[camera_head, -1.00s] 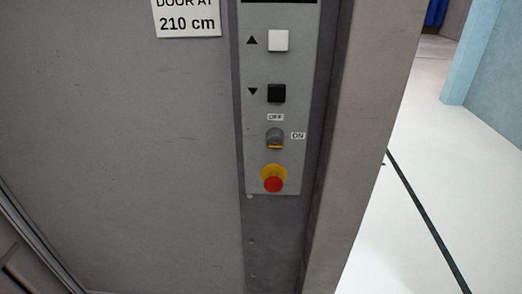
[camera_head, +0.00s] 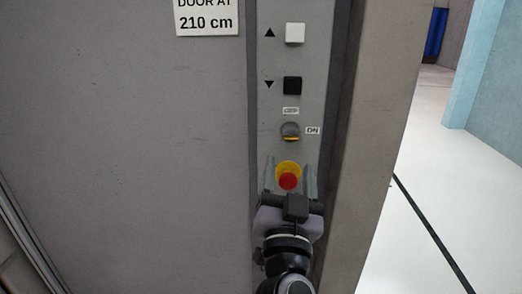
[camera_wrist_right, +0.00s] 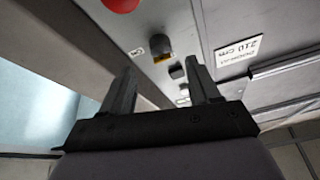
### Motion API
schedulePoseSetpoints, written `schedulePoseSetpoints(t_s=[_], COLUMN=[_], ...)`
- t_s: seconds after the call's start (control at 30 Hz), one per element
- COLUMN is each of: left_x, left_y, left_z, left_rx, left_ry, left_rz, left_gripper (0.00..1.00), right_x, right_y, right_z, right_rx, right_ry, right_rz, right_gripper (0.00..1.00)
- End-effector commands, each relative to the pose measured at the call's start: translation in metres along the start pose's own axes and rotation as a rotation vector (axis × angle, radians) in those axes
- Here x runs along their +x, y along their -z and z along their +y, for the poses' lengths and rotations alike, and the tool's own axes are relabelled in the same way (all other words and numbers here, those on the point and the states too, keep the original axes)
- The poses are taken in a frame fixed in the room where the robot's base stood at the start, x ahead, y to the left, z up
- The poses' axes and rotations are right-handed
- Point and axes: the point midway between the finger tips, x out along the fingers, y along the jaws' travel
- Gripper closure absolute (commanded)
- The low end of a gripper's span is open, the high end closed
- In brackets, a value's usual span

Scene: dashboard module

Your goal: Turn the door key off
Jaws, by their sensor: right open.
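The door key is a grey rotary knob (camera_head: 291,131) with a yellow edge, on the control panel between an OFF label (camera_head: 291,111) above it and an ON label (camera_head: 313,131) at its right. It also shows in the right wrist view (camera_wrist_right: 161,45), beyond and between my fingers. My right gripper (camera_head: 290,168) is open and empty in front of the panel, below the knob. Its fingers show on either side of the red emergency button (camera_head: 289,181). In the wrist view the fingers (camera_wrist_right: 160,82) stand apart with nothing between them. My left gripper is not in view.
Above the knob are a black down button (camera_head: 292,86) and a white up button (camera_head: 295,33). A height sign (camera_head: 207,17) hangs on the grey wall at left. A protruding frame post (camera_head: 385,130) stands right of the panel. Open floor lies beyond it.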

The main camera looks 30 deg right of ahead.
Motion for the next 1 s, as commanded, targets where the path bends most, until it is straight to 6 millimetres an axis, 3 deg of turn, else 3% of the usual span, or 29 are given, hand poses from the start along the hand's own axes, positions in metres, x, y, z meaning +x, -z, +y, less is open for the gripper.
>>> schedulePoseSetpoints(t_s=[0.3, 0.5, 0.87, 0.9, 1.0], left_x=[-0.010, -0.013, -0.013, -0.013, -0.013], left_y=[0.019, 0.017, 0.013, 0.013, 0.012], left_z=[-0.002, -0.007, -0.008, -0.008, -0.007], left_rx=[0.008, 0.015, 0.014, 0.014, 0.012], left_ry=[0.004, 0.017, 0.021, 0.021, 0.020], left_rz=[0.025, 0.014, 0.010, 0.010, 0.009], left_gripper=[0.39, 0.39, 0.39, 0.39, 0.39], right_x=[0.039, 0.064, 0.072, 0.072, 0.071], right_y=[0.009, 0.007, 0.004, 0.004, 0.004], right_z=[0.000, 0.000, 0.001, 0.001, 0.001], right_rx=[0.009, 0.008, 0.010, 0.010, 0.010], right_ry=[-0.006, -0.006, -0.006, -0.006, -0.006], right_rz=[0.021, 0.017, 0.013, 0.013, 0.013], right_gripper=[0.39, 0.39, 0.39, 0.42, 0.75])
